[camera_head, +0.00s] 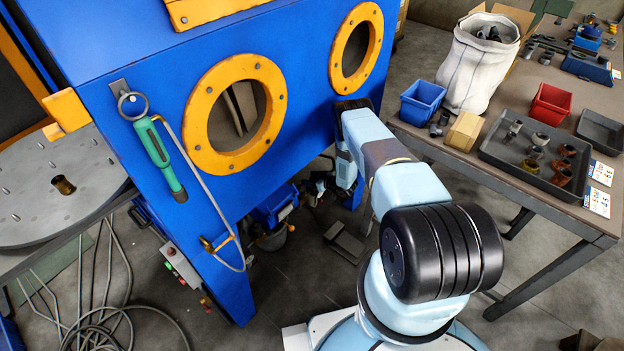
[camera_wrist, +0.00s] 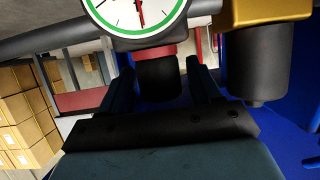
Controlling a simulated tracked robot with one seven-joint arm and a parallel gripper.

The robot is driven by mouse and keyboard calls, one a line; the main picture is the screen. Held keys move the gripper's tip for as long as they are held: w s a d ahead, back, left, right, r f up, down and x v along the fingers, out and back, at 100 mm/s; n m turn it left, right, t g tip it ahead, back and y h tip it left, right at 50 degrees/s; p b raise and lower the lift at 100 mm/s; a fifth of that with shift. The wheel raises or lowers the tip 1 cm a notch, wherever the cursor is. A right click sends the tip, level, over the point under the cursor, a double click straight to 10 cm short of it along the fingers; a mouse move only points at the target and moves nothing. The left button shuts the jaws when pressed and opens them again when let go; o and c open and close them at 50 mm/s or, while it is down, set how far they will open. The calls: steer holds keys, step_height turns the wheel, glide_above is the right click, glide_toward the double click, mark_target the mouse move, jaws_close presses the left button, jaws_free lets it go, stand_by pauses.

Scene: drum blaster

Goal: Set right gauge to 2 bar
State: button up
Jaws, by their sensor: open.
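In the wrist view a round gauge (camera_wrist: 137,14) with a white face, green rim and red needle shows at the top edge, partly cut off. Its numbers cannot be read, and I cannot tell if it is the right one. Below it is a black cylindrical knob (camera_wrist: 158,82) with a red collar (camera_wrist: 148,52). My gripper (camera_wrist: 161,76) is open, with one dark finger on each side of the knob and visible gaps between. In the head view my arm reaches to the right side of the blue blaster cabinet (camera_head: 295,120); the gauge and fingertips are hidden there.
A brass-coloured fitting with a dark cylinder (camera_wrist: 258,70) stands close right of my gripper. A table (camera_head: 480,165) with a red bin (camera_head: 551,104), blue bin (camera_head: 422,102) and grey tray (camera_head: 500,152) is at the right. Cardboard boxes (camera_wrist: 22,120) show at left.

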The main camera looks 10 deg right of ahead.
steer(key=shift+w+a+f, duration=0.1)
steer(key=shift+w+a, duration=0.05)
steer(key=shift+a, duration=0.05)
steer(key=shift+c, duration=0.4)
